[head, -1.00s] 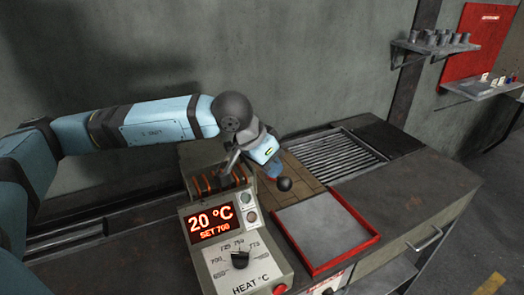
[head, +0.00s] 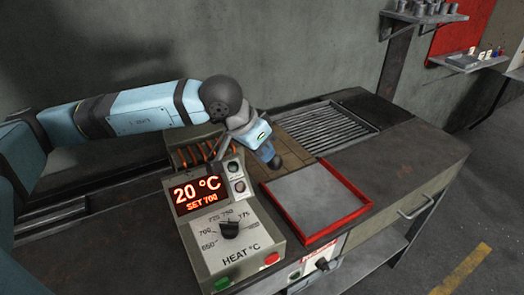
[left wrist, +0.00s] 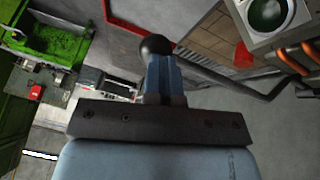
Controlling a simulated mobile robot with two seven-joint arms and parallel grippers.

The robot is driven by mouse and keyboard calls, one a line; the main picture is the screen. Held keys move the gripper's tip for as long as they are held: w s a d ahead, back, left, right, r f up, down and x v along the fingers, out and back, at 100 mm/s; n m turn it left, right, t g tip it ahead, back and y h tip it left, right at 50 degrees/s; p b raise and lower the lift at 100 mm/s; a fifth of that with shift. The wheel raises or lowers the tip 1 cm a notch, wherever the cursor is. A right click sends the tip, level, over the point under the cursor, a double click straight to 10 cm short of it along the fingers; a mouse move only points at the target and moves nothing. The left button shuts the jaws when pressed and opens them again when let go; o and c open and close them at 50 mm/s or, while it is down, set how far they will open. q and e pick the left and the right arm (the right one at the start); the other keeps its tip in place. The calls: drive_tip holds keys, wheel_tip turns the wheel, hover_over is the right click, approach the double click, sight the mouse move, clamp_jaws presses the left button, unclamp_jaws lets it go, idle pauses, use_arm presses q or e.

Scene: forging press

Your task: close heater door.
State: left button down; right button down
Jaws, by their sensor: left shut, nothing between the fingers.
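The heater (head: 190,155) is the box with glowing orange coils behind the display unit. Its coils show uncovered, and I cannot make out the door panel clearly. A grey lever (head: 220,149) rises beside the coils, partly behind my arm. In the left wrist view a dark bar (left wrist: 235,80) runs from the heater side toward a black ball knob (left wrist: 157,45). My left gripper (head: 273,162) is shut and empty, over the tiled surface right of the heater. Its fingers (left wrist: 160,65) overlap the knob in the left wrist view; contact cannot be told. My right gripper is out of view.
The display unit (head: 225,225) reads 20 °C, set 700, with a dial and buttons. A red-rimmed tray (head: 364,197) lies right of it. A slatted grate (head: 325,128) is behind the tray. A green bin (left wrist: 45,40) shows in the left wrist view. The bench's right end is clear.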

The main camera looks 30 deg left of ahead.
use_arm(q)
drive_tip(key=shift+s+f, duration=0.15)
drive_tip(key=shift+f, duration=0.1)
drive_tip(key=v, duration=1.4)
drive_tip(key=shift+w+r, duration=0.2)
drive_tip(key=shift+w, duration=0.05)
drive_tip(key=shift+d, duration=0.15)
